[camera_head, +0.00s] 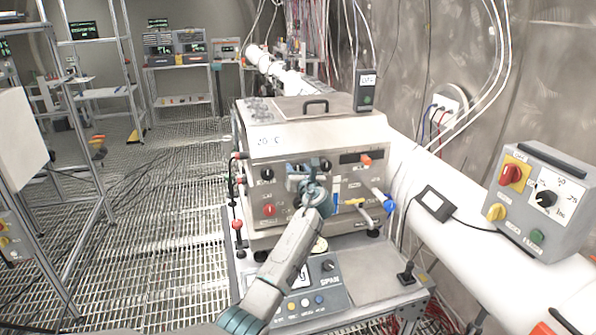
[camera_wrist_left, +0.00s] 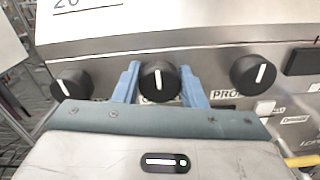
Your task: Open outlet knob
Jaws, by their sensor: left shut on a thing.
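A steel machine box (camera_head: 300,135) stands on a bench, with a row of black knobs on its front panel. In the left wrist view, the middle black knob (camera_wrist_left: 160,80) sits between the two blue fingers of my left gripper (camera_wrist_left: 160,88), which is shut on it. Its white pointer line is close to upright. The label below this knob is mostly hidden by my gripper. In the head view my left gripper (camera_head: 304,176) covers that knob. A left black knob (camera_wrist_left: 71,84) and a right black knob (camera_wrist_left: 253,73) flank it. My right gripper is not in view.
A red knob (camera_head: 269,209) is low on the panel. A blue-handled valve (camera_head: 389,203) sticks out at the right. A grey control box (camera_head: 312,292) lies on the bench below my arm. Another grey switch box (camera_head: 540,200) is on the right.

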